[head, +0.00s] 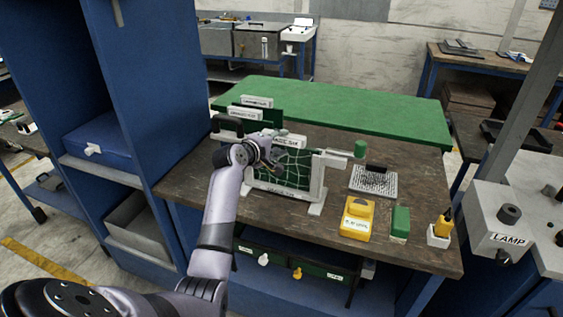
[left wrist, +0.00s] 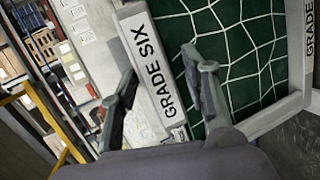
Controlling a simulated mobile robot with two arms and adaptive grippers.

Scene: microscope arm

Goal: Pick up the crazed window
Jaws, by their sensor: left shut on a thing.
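The crazed window (head: 297,170) stands upright on the wooden bench, a dark green pane with pale net-like cracks in a whitish frame on feet. In the left wrist view the pane (left wrist: 253,50) and a frame bar marked "GRADE SIX" (left wrist: 152,62) are close up. My left gripper (head: 268,160) is at the upper left part of the frame in the head view. In the left wrist view its fingers (left wrist: 165,98) lie on either side of the lettered bar, shut on the frame. The gripper and wrist hide part of the frame. My right gripper is not in view.
Labelled panels (head: 257,101) stand behind the window, near a green mat (head: 375,112). To the right are a gridded plate (head: 373,183), a yellow block (head: 357,219), a green block (head: 400,222) and a small bottle (head: 440,229). A blue cabinet (head: 165,90) rises at left.

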